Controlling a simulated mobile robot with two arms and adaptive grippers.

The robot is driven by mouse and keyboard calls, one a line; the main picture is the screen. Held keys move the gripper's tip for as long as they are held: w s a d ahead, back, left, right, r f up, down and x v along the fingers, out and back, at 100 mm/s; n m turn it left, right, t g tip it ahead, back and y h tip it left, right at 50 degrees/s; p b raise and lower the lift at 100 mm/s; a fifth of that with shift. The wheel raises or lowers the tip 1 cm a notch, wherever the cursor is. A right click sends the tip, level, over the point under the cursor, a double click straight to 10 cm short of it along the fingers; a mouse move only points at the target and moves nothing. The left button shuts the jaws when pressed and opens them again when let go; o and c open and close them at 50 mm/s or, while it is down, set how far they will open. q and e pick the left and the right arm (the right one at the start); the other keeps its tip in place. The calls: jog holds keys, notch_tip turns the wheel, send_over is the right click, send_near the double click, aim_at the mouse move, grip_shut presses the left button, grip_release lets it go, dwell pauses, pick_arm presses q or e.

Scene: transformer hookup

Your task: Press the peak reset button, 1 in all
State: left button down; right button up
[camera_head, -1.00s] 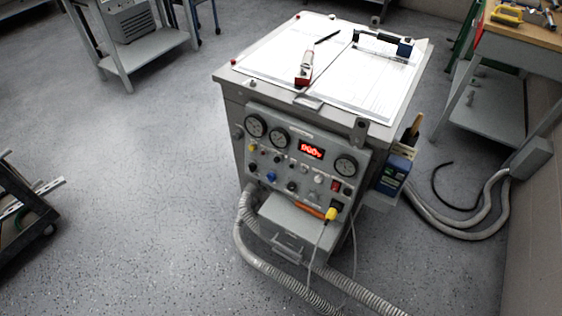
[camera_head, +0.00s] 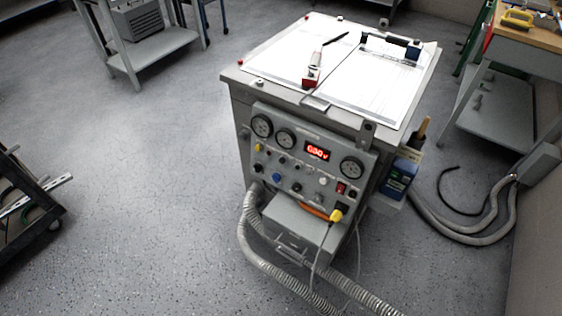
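The grey test cabinet (camera_head: 240,100) stands in the middle of the head view. Its front panel (camera_head: 300,130) carries several round gauges, a red lit digital display (camera_head: 317,151), and rows of small knobs, jacks and buttons. A red switch (camera_head: 341,187), a white knob (camera_head: 323,181) and a blue knob (camera_head: 277,178) show among them. The labels are too small to read, so I cannot tell which control is the peak reset button. Neither of my grippers is in view.
Papers, a pen and a red-and-white tool (camera_head: 312,72) lie on the cabinet top. A yellow plug (camera_head: 336,215) with a cable sits low on the panel. Grey hoses (camera_head: 256,254) cross the floor in front. A dark cart (camera_head: 32,205) stands left. The floor between is clear.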

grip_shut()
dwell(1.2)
